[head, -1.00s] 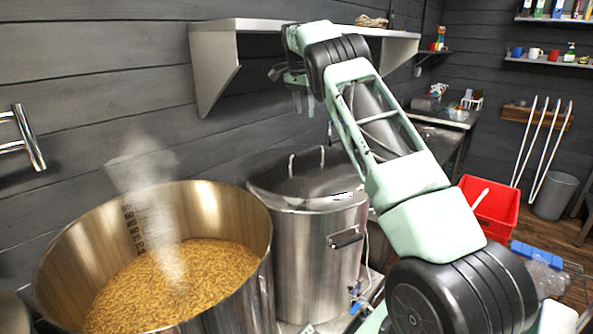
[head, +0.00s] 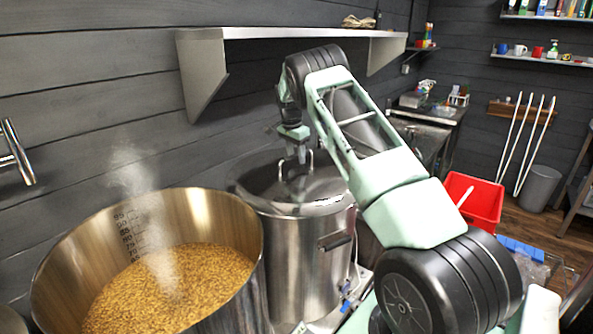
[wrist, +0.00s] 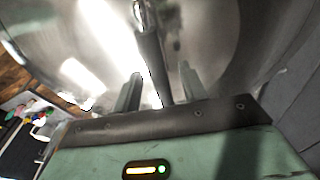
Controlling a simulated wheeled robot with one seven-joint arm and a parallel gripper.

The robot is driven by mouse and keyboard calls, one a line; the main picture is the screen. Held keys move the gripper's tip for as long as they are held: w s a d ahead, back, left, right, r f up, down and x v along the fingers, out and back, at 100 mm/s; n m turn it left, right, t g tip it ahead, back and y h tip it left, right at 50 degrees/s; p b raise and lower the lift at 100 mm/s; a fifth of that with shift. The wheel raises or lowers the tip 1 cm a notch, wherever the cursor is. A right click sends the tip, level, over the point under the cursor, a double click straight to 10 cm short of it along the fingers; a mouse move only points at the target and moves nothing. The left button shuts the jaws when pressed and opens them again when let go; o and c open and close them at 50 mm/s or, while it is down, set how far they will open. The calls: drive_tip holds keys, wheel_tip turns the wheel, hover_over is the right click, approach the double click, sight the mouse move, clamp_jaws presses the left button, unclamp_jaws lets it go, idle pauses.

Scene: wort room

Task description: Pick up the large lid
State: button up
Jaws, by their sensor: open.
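The large lid (head: 318,187) is shiny steel and sits on top of a tall steel pot (head: 300,255) in the middle of the head view. A bar handle (head: 282,170) stands up from it. My gripper (head: 300,152) is just above the lid at the handle. In the wrist view the lid (wrist: 215,35) fills the background, and its handle (wrist: 150,50) runs between the two fingers of my gripper (wrist: 160,88). The fingers are apart, with a gap on each side of the handle. Part of the handle is hidden behind my gripper in the head view.
A large open pot (head: 50,278) of steaming grain mash stands at the left, close to the lidded pot. A steel wall shelf (head: 270,33) hangs behind and above my arm. A red bin (head: 474,200) stands on the floor at the right.

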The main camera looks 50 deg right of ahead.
drive_tip(key=shift+d+f, duration=0.1)
drive_tip(key=shift+f, duration=0.55)
drive_tip(key=shift+f, duration=0.2)
clamp_jaws()
drive_tip(key=shift+r, duration=0.15)
